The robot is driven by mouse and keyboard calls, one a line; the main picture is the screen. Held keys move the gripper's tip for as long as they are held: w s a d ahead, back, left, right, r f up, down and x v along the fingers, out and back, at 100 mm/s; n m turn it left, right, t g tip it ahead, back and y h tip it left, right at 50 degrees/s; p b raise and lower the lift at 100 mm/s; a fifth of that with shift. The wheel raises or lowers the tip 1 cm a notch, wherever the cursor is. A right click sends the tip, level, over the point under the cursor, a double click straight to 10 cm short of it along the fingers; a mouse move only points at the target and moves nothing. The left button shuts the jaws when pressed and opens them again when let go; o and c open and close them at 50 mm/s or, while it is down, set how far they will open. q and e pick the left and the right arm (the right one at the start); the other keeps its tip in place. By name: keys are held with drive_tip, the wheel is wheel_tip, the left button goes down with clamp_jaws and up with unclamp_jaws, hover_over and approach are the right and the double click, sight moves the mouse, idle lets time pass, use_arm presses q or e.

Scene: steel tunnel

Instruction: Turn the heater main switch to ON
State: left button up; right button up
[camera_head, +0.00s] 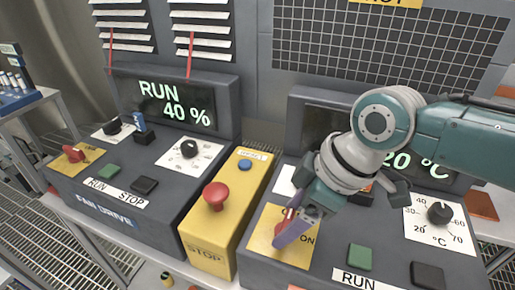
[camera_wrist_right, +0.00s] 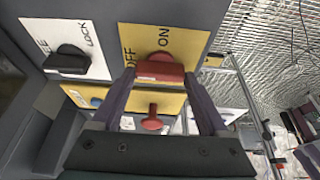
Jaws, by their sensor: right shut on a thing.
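The heater main switch is a red rotary handle on a yellow plate (camera_head: 262,238) at the left of the right-hand console. In the right wrist view the red handle (camera_wrist_right: 160,70) sits between the fingers, with OFF at the plate's left and ON above the handle. My right gripper (camera_head: 293,232) reaches down over the switch and is shut on its handle; it also shows in the right wrist view (camera_wrist_right: 160,85). In the head view the gripper covers most of the handle, so its exact angle is hard to tell. My left gripper is not in view.
A yellow box with a red mushroom button (camera_head: 216,195) stands just left of the switch. The FAN DRIVE console (camera_head: 125,215) is further left, its display reading RUN 40 %. Green (camera_head: 360,257) and black (camera_head: 427,276) buttons and a temperature dial (camera_head: 439,213) lie right of the switch.

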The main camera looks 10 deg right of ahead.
drive_tip(key=shift+c, duration=0.8)
